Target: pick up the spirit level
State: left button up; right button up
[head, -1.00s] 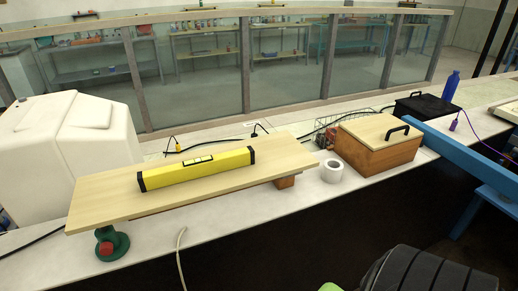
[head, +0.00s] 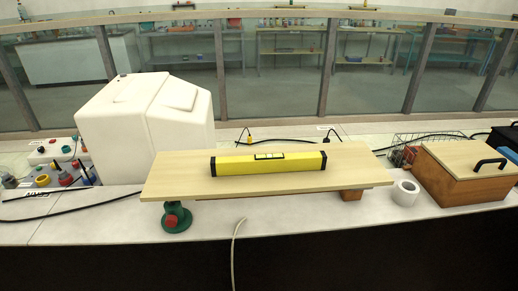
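Neither of my grippers is in view.
A white casing (head: 145,120) stands behind the board's left end. A white tape roll (head: 405,192) and a wooden box with a black handle (head: 462,175) stand to the right. A pale cable (head: 234,250) hangs over the bench's front edge. Glass panels run behind.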

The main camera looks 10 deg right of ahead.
aim_at(271, 163)
jog(key=k+l+u, duration=0.1)
jog(key=l, duration=0.25)
jog(key=k+l, duration=0.1)
jog(key=l, duration=0.25)
jog(key=k+l+u, duration=0.15)
jog(key=l, duration=0.25)
jog(key=k+l+u, duration=0.1)
jog(key=l, duration=0.25)
